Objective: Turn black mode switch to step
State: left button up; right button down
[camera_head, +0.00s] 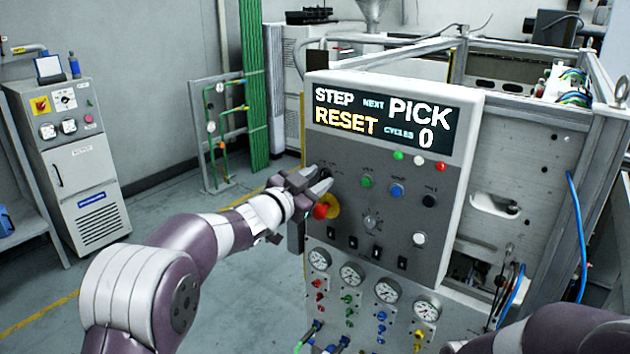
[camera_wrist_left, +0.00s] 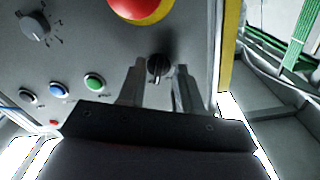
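The black mode switch (camera_wrist_left: 158,67) is a small round knob on the grey panel, seen in the left wrist view. My left gripper (camera_wrist_left: 160,72) has its two fingers on either side of the knob, with a visible gap on each side. In the head view my left gripper (camera_head: 320,180) is at the panel's upper left and hides the switch. The control panel (camera_head: 400,262) has a display (camera_head: 380,125) reading "STEP NEXT PICK", "RESET" and "CYCLES 0". My right gripper is out of view.
A red emergency button (camera_head: 321,211) on a yellow plate sits just below my left gripper. A grey selector knob (camera_head: 370,222) and coloured buttons are to the right. Gauges (camera_head: 387,290) line the lower panel. Open floor lies left of the panel.

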pick_arm(q)
jog(key=b+v, duration=0.3)
jog(key=v, duration=0.9)
jog(key=shift+s+a, duration=0.2)
jog(key=shift+s, duration=0.1)
jog(key=s+a+f+n+g+y, duration=0.3)
jog(key=a+f+n+y, duration=0.55)
jog(key=f, duration=0.65)
jog(key=s+f+n+g, duration=0.1)
jog(key=s+f+g, duration=0.2)
jog(key=s, duration=0.5)
jog(key=s+a+f+n+g+y, duration=0.1)
jog(key=s+f+g, duration=0.2)
jog(key=s, duration=0.5)
jog(key=s+a+f+n+g+y+p, duration=0.1)
jog(key=s+f+g, duration=0.3)
jog(key=s, duration=0.4)
jog(key=shift+f, duration=0.9)
